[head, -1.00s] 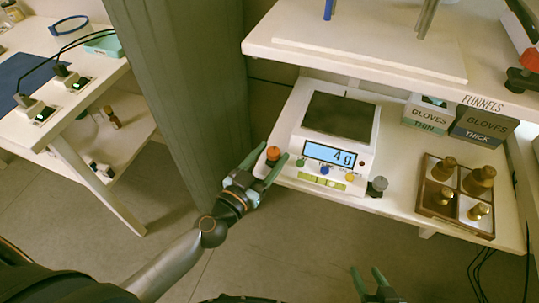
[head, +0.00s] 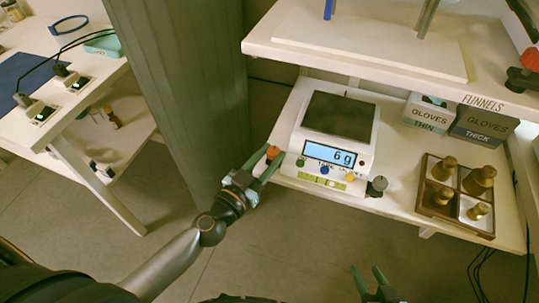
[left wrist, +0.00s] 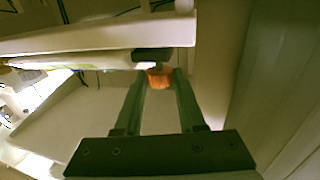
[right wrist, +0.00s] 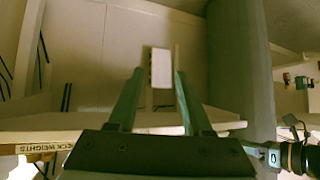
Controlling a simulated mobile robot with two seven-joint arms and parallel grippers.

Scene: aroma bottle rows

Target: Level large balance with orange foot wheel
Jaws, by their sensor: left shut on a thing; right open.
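The large balance (head: 330,150) stands on the bench with a dark square pan. Its lit display (head: 329,154) reads 6 g. The orange foot wheel (head: 272,153) is at its front left corner. My left gripper (head: 264,163) is shut on that wheel; the left wrist view shows the orange wheel (left wrist: 160,79) between the fingertips. A grey foot wheel (head: 377,186) is at the front right corner. A green level strip (head: 322,181) is on the balance's front edge; its bubble is too small to read. My right gripper (head: 371,283) is open and empty, low in front of the bench.
Brass weights sit in a divided wooden tray (head: 431,208) at the right. Boxes of thin gloves (head: 426,113) and thick gloves (head: 484,127) stand behind it. A shelf (head: 350,57) overhangs the bench's back. A grey-green column (head: 184,90) stands left of the balance.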

